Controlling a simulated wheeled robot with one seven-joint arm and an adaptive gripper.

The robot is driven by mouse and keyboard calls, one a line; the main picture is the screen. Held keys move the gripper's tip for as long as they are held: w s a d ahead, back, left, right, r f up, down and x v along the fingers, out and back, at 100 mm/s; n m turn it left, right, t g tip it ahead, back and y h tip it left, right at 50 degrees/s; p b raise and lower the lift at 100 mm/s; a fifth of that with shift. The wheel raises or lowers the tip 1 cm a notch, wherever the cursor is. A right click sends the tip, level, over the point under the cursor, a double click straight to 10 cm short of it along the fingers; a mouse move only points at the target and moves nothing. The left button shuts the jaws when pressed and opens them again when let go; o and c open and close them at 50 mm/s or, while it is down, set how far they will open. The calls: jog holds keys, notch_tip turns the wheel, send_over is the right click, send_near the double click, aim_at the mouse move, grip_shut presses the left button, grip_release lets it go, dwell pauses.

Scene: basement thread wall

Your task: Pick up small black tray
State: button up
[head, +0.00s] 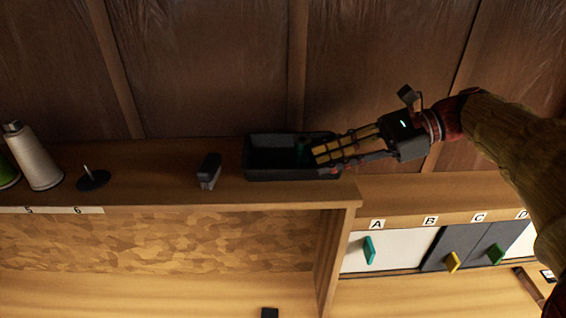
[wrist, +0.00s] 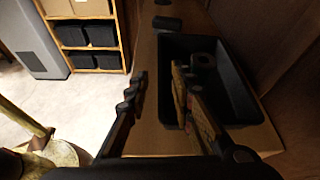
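The small black tray (head: 262,176) is an open rectangular tray resting on the wooden shelf top, near its right end. In the wrist view the tray (wrist: 240,82) holds a dark round piece (wrist: 203,61). My gripper (head: 325,156) reaches in from the right, with its fingers over the tray's right end. In the wrist view my gripper (wrist: 158,92) is open. One finger is outside the tray's near side and the tan-padded fingers are over or inside the tray. The near wall shows between them; I cannot tell whether they touch it.
A small dark block (head: 209,169) stands left of the tray. Further left are a spindle on a black disc (head: 93,179) and a white thread cone (head: 33,158). A wooden panelled wall (head: 210,60) rises close behind. Lettered drawers (head: 395,250) sit lower right.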

aim_at(294, 168)
jog(key=shift+s, duration=0.15)
jog(key=shift+a+f, duration=0.15)
jog(key=shift+a, duration=0.1)
jog(key=x, duration=0.4)
jog(key=p+x, duration=0.1)
jog(key=x, duration=0.1)
jog(key=shift+w+a, duration=0.3)
jog(key=shift+a, duration=0.1)
jog(key=shift+d, duration=0.1)
jog(key=shift+c, duration=0.2)
grip_shut()
